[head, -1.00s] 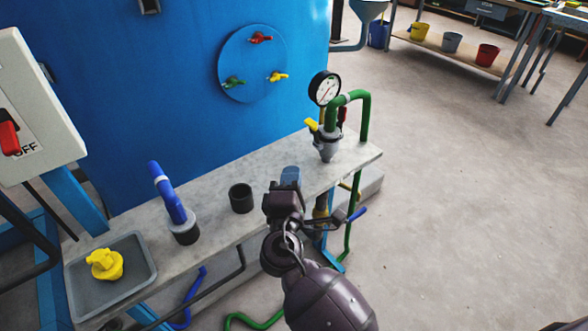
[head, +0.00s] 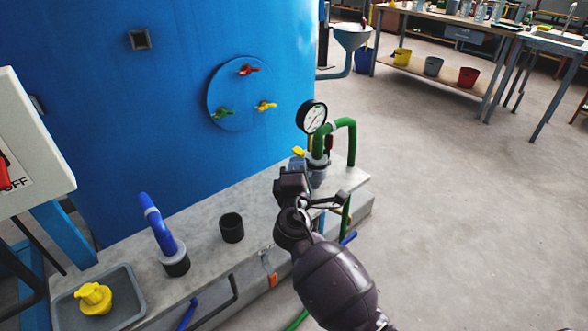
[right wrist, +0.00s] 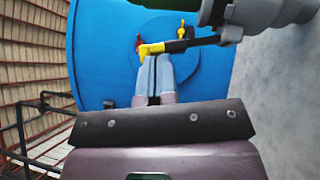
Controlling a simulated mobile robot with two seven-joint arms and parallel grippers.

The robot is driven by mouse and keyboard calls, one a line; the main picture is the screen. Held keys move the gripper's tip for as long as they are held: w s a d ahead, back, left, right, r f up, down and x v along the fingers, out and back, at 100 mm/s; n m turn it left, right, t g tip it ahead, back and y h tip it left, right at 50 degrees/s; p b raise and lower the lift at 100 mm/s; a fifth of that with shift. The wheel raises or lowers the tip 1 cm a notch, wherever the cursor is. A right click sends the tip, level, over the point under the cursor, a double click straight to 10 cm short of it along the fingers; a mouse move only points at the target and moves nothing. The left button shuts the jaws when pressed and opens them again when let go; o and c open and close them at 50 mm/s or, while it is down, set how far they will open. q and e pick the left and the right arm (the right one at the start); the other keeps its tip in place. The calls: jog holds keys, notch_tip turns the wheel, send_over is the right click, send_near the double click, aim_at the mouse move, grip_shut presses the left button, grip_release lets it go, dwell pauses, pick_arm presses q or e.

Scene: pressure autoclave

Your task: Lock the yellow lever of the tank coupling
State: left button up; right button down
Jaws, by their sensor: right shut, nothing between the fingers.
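The tank coupling (head: 318,174) is a grey fitting with a green hose on the stone ledge, in front of the blue tank. Its yellow lever (head: 299,152) sticks out on the left side. In the right wrist view the yellow lever (right wrist: 152,48) lies just beyond my fingertips, on a dark arm that runs right to the grey coupling body (right wrist: 255,14). My right gripper (head: 297,163) is shut and empty, its tips close to the lever. I cannot tell whether they touch; in the right wrist view the fingers (right wrist: 156,62) are pressed together. My left gripper is not in view.
A pressure gauge (head: 311,117) stands above the coupling and the green hose (head: 351,135) bends down behind it. A black cup (head: 231,228), a blue pipe (head: 158,225) and a grey tray (head: 125,290) with a yellow fitting (head: 93,298) are along the ledge. The floor at right is clear.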

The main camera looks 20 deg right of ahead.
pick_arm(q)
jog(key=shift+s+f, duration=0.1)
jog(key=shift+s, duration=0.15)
pick_arm(e)
jog(key=shift+w+d+r+m+g+p, duration=0.2)
jog(key=shift+d+r+m+g+p, duration=0.15)
jog(key=shift+d+r+p, duration=0.35)
jog(key=shift+d, duration=0.1)
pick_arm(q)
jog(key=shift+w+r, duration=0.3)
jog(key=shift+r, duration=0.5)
pick_arm(e)
jog(key=shift+w+f, duration=0.1)
jog(key=shift+f, duration=0.05)
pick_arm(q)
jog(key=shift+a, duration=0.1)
